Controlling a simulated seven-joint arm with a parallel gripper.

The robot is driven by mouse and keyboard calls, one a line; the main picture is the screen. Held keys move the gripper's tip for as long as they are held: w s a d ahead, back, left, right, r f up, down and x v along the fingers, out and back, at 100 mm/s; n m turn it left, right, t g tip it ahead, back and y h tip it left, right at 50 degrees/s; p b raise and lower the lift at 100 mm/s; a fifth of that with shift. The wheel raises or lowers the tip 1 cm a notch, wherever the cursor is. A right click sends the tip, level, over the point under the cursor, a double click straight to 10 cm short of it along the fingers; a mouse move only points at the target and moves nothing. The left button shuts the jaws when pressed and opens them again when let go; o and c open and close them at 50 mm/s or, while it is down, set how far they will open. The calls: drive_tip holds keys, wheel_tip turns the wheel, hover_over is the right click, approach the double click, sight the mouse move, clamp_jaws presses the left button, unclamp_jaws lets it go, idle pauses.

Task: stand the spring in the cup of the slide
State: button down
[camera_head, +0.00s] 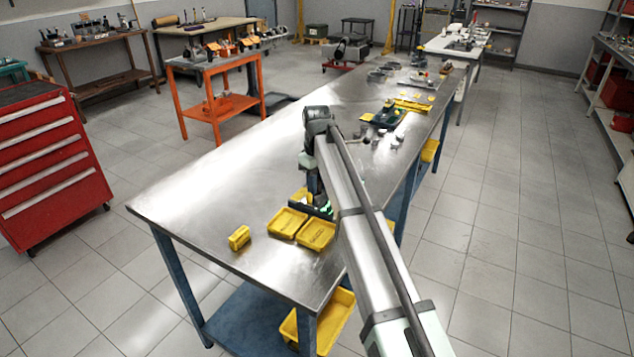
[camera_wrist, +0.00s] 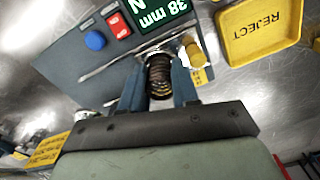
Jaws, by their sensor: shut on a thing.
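My gripper (camera_wrist: 159,84) has its two blue-grey fingers shut on the sides of a dark coil spring (camera_wrist: 158,70) in the wrist view. The spring's coils show between the fingers, with its far end near a metal part of a dark tester (camera_wrist: 117,29). The tester has a lit green display reading 38 mm, a red button and a blue button. I cannot clearly make out the slide's cup, nor whether the spring touches it.
A yellow REJECT tray (camera_wrist: 262,30) lies right of the tester, and a yellow knob (camera_wrist: 195,56) is close to the right finger. Yellow trays (camera_head: 287,223) and a small yellow box (camera_head: 239,237) stand near the steel table's front edge. The table's left part (camera_head: 215,185) is clear.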

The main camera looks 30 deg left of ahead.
drive_tip(key=c, duration=0.8)
unclamp_jaws()
drive_tip(key=shift+o, duration=0.2)
drive_tip(key=shift+s, duration=0.1)
wheel_tip(320, 180, up, 14)
drive_tip(key=shift+w+f, duration=0.1)
drive_tip(key=shift+w, duration=0.1)
